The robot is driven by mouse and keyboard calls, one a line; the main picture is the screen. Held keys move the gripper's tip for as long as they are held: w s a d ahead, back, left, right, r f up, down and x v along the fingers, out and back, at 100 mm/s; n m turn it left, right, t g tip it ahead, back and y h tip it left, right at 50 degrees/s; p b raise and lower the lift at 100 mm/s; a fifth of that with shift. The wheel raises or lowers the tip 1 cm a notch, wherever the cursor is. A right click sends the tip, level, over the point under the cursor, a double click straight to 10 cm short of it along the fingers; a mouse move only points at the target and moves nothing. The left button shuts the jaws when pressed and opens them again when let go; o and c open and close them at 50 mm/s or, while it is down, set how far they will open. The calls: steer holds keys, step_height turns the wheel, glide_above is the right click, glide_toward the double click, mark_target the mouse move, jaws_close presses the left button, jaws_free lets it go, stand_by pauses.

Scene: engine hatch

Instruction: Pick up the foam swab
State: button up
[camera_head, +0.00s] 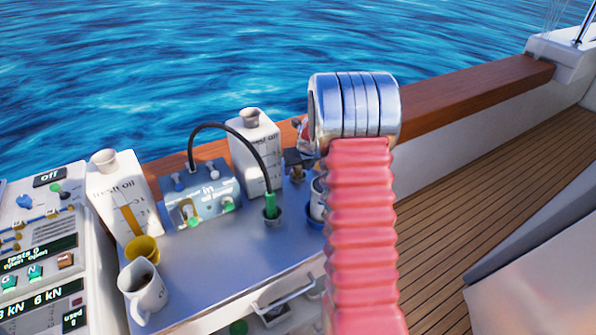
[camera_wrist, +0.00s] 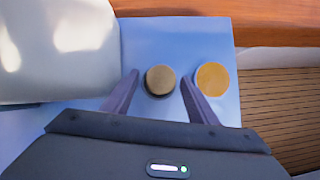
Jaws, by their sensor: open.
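In the wrist view my gripper (camera_wrist: 157,84) is open, with one dark finger on each side of a small round tan top in a dark rim (camera_wrist: 160,80). The fingers look apart from it, with a gap on both sides. A larger round orange-yellow top (camera_wrist: 212,79) is just right of the right finger. I cannot tell for certain which of these is the foam swab; both are seen from above.
The grey-blue worktop (camera_head: 240,243) holds a "fresh oil" canister (camera_head: 120,200), another white canister (camera_head: 255,155), a pump box with a black hose (camera_head: 200,195), a yellow cup (camera_head: 143,249) and a white mug (camera_head: 146,290). A wooden rail (camera_wrist: 270,31) borders it. A pale bulky body (camera_wrist: 60,50) is left of my gripper.

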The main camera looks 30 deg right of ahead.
steer(key=shift+c, duration=0.3)
steer(key=c, duration=1)
